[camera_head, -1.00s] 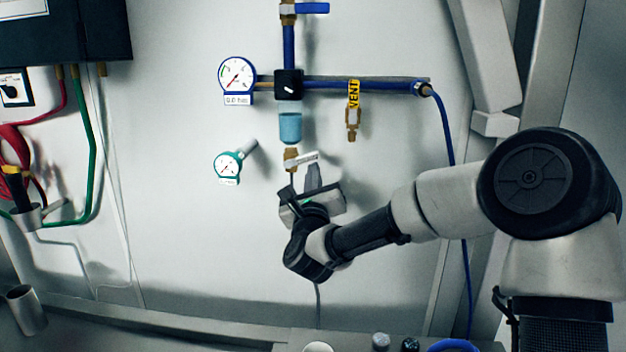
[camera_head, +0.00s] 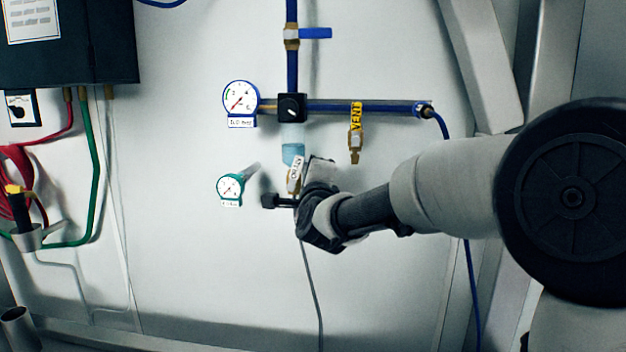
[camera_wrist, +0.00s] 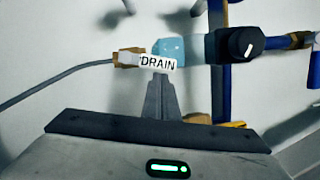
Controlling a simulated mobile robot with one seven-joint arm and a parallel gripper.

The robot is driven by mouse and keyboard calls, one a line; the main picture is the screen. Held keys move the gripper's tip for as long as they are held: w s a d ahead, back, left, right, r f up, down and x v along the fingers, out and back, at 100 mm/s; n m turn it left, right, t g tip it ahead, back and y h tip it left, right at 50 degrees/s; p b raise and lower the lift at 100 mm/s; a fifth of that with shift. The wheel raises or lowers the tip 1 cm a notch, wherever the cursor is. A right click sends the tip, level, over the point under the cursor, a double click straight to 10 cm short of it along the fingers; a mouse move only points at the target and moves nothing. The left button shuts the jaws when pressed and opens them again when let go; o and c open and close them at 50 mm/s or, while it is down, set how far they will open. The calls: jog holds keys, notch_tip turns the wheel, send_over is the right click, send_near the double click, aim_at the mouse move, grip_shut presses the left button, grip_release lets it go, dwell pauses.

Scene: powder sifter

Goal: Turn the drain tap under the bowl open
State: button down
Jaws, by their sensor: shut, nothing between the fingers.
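The drain tap (camera_head: 293,186) is a small brass valve below the light-blue bowl (camera_head: 292,146). Its white handle (camera_head: 296,166) stands steeply, close to in line with the pipe. In the wrist view the handle, lettered DRAIN (camera_wrist: 158,63), runs from the brass tap body (camera_wrist: 127,58) along the bowl (camera_wrist: 170,47). My gripper (camera_wrist: 160,82) is shut and empty, its fingertips right at the edge of the handle. I cannot tell whether they touch it. In the head view my gripper is right of the tap and its fingertips are hard to make out.
A vent valve (camera_head: 355,143) hangs to the right, under the blue pipe (camera_head: 370,107). A blue-rimmed gauge (camera_head: 240,97) and a green-rimmed gauge (camera_head: 230,187) are at left. A blue-handled valve (camera_head: 312,33) is above. The wall below the tap is mostly clear.

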jog(key=shift+a+r+n+g, duration=0.3)
jog(key=shift+a+r+n, duration=0.3)
jog(key=shift+n, duration=0.4)
jog(key=shift+a, duration=0.25)
jog(key=shift+d+f+b, duration=0.1)
jog(key=shift+b, duration=0.25)
